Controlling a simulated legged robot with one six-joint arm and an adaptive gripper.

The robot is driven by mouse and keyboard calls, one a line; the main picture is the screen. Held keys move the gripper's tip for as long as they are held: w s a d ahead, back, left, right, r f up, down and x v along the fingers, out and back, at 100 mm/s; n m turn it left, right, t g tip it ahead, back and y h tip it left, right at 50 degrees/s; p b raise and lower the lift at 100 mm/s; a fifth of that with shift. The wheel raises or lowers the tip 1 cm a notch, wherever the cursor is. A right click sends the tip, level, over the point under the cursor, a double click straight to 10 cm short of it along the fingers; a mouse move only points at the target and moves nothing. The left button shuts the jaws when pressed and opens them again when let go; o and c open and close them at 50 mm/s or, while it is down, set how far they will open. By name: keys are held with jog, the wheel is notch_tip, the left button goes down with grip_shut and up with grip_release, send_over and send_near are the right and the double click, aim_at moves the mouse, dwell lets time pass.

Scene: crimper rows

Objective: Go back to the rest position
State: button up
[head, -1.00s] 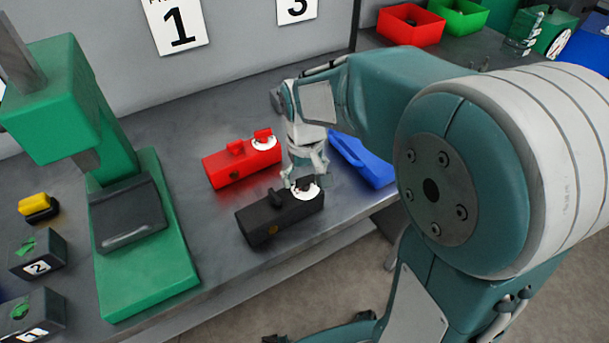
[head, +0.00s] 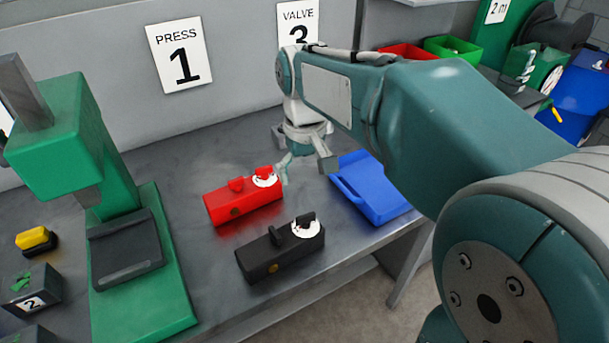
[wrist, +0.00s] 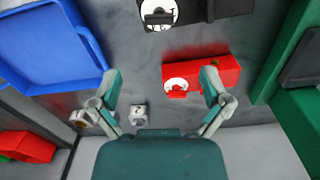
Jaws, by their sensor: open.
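My gripper (head: 305,168) is open and empty, raised above the bench at the right end of the red block (head: 243,198). In the wrist view my gripper (wrist: 158,92) has its two fingers spread wide, with the red block (wrist: 215,70) below and partly behind the right finger. The black block (head: 272,257) with a white disc and a dark lever on top sits on the bench in front of the red one; it also shows at the top of the wrist view (wrist: 230,8). Nothing is between my fingers.
A blue tray (head: 352,194) lies right of the blocks. A green press (head: 150,285) stands at the left, with a yellow-topped button (head: 32,238) beside it. The wall is behind, with signs 1 (head: 180,57) and 3. Red and green bins (head: 452,45) stand at the back right.

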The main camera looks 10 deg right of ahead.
jog(key=s+d+m+t, duration=0.1)
jog(key=s+d+t, duration=0.1)
jog(key=s, duration=0.5)
jog(key=s+d+f+m+t, duration=0.1)
jog(key=s+d+t, duration=0.1)
jog(key=s, duration=0.6)
jog(key=shift+s+f+t, duration=0.25)
jog(key=shift+s+t, duration=0.05)
jog(key=shift+t, duration=0.5)
jog(key=shift+c, duration=0.3)
dwell(0.5)
